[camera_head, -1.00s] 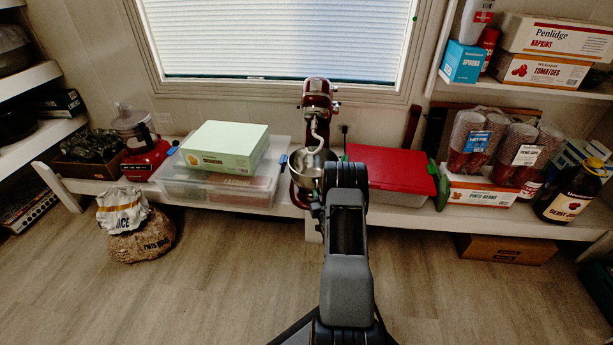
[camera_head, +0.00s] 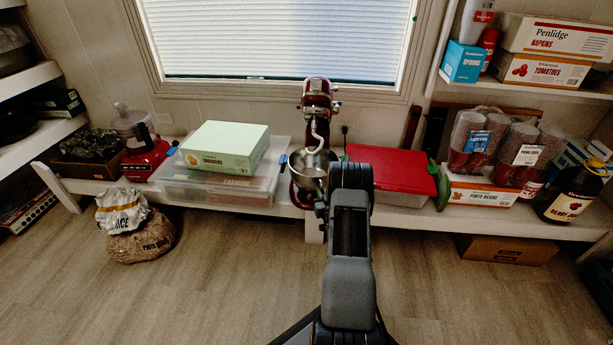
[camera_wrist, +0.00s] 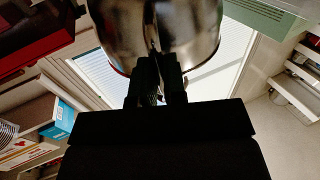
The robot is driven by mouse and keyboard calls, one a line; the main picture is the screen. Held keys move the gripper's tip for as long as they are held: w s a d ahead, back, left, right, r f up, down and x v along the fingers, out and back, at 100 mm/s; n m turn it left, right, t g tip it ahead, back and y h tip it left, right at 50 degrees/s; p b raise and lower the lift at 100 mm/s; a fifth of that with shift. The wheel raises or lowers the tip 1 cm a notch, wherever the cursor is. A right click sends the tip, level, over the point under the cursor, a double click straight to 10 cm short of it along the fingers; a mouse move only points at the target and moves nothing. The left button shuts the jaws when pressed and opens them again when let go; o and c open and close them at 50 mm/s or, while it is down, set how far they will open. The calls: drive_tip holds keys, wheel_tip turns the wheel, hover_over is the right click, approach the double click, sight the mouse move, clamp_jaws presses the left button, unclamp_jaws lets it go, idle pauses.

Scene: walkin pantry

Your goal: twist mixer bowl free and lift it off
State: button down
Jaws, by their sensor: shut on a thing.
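The steel mixer bowl (camera_head: 306,166) sits low on the dark red stand mixer (camera_head: 316,98), below the dough hook (camera_head: 317,130). In the wrist view the shiny bowl (camera_wrist: 178,30) fills the top middle. My gripper (camera_wrist: 157,72) is shut on the bowl at its near side, with both dark fingers against the metal. In the head view my arm hides the gripper's fingertips and the right part of the bowl. Whether the bowl is still seated on the mixer's base is hidden from me.
Left of the mixer stand a clear bin (camera_head: 200,190) with a green box (camera_head: 224,147) on top. A red-lidded bin (camera_head: 392,172) is close on the right. The window (camera_head: 285,40) is behind.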

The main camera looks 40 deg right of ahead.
drive_tip(key=shift+s+d, duration=0.1)
drive_tip(key=shift+d, duration=0.1)
drive_tip(key=shift+s+d+b, duration=0.2)
drive_tip(key=shift+d+b, duration=0.15)
drive_tip(key=shift+d, duration=0.2)
